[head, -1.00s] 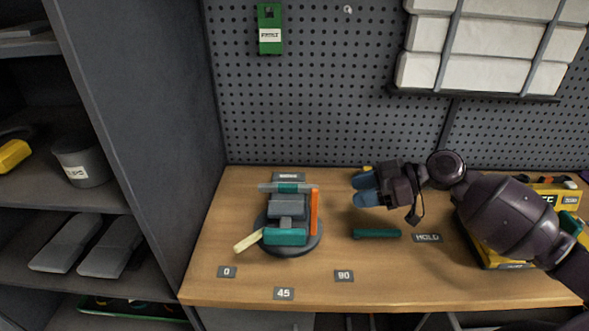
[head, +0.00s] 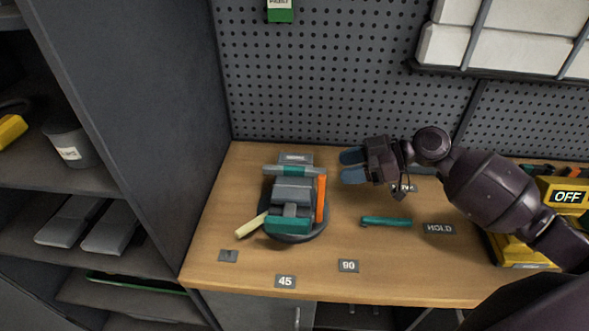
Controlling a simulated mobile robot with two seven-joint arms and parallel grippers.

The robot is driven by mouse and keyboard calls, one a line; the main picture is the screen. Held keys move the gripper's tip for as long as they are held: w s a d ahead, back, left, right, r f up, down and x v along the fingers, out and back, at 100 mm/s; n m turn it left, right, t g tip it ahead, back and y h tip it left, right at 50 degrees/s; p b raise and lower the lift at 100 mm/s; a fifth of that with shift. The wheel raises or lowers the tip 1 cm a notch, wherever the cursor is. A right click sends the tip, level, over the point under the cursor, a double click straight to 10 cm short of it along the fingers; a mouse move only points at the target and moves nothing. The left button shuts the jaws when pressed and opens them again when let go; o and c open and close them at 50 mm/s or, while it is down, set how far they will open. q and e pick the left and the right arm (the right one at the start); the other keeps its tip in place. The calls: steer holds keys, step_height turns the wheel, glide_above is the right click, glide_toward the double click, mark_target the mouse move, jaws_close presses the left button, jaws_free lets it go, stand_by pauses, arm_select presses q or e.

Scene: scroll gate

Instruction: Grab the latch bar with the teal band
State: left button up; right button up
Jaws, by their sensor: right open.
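The latch bar, a grey bar with a teal band (head: 294,170), lies crosswise at the back of a clamp-like device (head: 291,193) on the bench. The device has a round dark base, grey blocks, a teal front block, an orange upright strip and a pale yellow lever. My right gripper (head: 345,167) is to the right of the bar's right end, with its two blue fingertips pointing left toward it. It is open and empty, with a small gap between it and the bar. My left gripper is not in view.
A loose teal piece (head: 386,221) lies beside the HOLD label (head: 439,228). Labels 45 (head: 285,281) and 90 (head: 348,265) lie in front of the device. A yellow box reading OFF (head: 567,197) stands right. A grey cabinet side (head: 130,110) borders the left.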

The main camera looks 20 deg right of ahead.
mark_target(324, 170)
steer(key=x, duration=0.2)
steer(key=p+x, duration=0.1)
steer(key=x, duration=0.1)
steer(key=shift+w+a+r, duration=0.15)
steer(key=shift+w+r, duration=0.05)
steer(key=shift+w, duration=0.05)
steer(key=shift+w+a+f, duration=0.1)
steer(key=shift+a+f, duration=0.1)
steer(key=shift+a, duration=0.05)
jaws_close()
